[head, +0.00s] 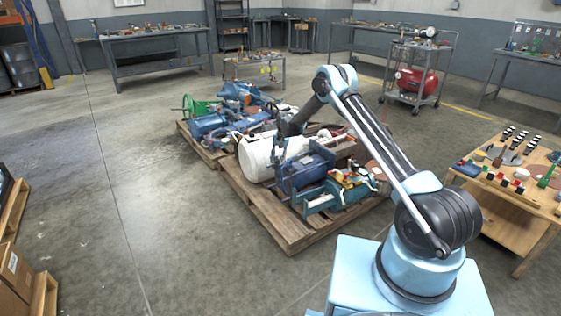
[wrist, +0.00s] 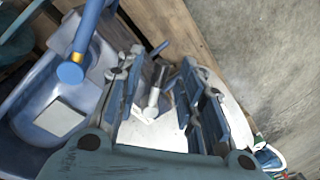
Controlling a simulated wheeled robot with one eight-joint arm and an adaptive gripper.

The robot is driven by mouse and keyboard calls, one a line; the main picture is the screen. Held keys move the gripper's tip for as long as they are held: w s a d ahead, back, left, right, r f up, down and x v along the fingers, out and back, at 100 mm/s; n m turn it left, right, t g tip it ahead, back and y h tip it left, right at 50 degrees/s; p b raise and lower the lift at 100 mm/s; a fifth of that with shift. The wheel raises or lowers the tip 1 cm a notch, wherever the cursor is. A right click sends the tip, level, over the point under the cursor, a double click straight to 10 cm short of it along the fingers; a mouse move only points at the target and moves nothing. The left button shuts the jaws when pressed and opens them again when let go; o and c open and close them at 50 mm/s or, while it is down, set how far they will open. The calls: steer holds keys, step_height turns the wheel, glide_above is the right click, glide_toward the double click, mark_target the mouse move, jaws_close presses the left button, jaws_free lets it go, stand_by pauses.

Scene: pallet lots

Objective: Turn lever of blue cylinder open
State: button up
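My gripper (head: 284,138) is over the pallet at the near side of the white cylinder (head: 255,158), which lies on its side. In the wrist view the fingers of my gripper (wrist: 160,80) are apart, with a small grey metal lever-like fitting (wrist: 153,100) between them. The fitting stands out from a white surface (wrist: 150,132), apparently the cylinder. I cannot tell whether a finger touches it. A blue motor-like body (head: 304,170) lies to the right of the cylinder. No plainly blue cylinder with a lever can be made out.
The wooden pallet (head: 280,226) carries blue machines and small coloured parts. A second loaded pallet (head: 200,147) adjoins it behind. A wooden table (head: 515,200) stands to the right, cartons (head: 18,285) at the lower left. The floor (head: 160,225) between is clear.

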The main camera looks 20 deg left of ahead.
steer(key=shift+r, duration=0.15)
step_height(320, 180, up, 11)
steer(key=d, duration=0.2)
steer(key=shift+d+r, duration=0.15)
steer(key=shift+r, duration=0.05)
steer(key=shift+w, duration=0.1)
stand_by(0.4)
